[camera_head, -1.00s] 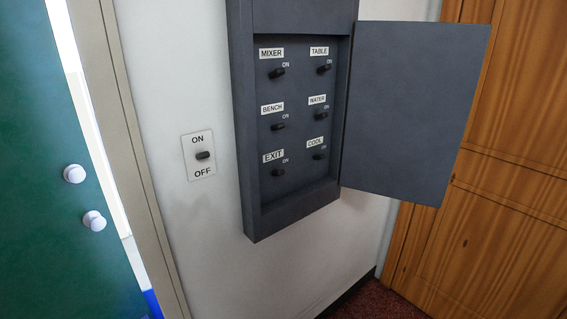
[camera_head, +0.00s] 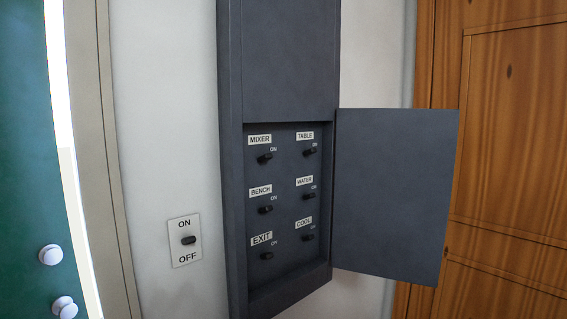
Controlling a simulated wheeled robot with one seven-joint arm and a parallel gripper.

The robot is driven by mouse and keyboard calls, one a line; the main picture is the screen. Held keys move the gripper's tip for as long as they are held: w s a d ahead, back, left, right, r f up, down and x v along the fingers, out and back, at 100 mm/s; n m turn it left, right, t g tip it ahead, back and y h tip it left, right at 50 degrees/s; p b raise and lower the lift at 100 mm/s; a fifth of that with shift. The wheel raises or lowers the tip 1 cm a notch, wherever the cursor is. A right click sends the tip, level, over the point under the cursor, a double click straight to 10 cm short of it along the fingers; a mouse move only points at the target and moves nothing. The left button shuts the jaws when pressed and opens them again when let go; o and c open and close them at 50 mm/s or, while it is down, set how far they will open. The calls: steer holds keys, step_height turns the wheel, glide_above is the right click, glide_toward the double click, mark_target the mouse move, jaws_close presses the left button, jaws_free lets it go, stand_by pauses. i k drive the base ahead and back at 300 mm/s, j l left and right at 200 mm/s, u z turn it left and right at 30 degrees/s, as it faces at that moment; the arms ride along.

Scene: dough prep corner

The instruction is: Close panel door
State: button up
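The panel door (camera_head: 393,195) is a flat dark grey sheet. It stands wide open, hinged on the right edge of the dark grey electrical panel (camera_head: 280,60) on the wall. The open lower part of the panel shows several black switches with white labels: MIXER, TABLE, BENCH, WATER, EXIT and COOL. I see no handle on the side of the door that faces me. My gripper is not in view.
A wall switch (camera_head: 185,241) marked ON and OFF sits left of the panel. A green door (camera_head: 30,160) with white knobs stands at the far left beside a beige frame (camera_head: 105,160). A wooden door or cabinet (camera_head: 510,150) is at the right, behind the panel door.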

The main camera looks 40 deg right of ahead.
mark_target(395, 168)
steer(key=i+j+z, duration=0.1)
steer(key=i, duration=0.2)
steer(key=i+j+z, duration=0.1)
steer(key=i, duration=0.25)
steer(key=z, duration=1.55)
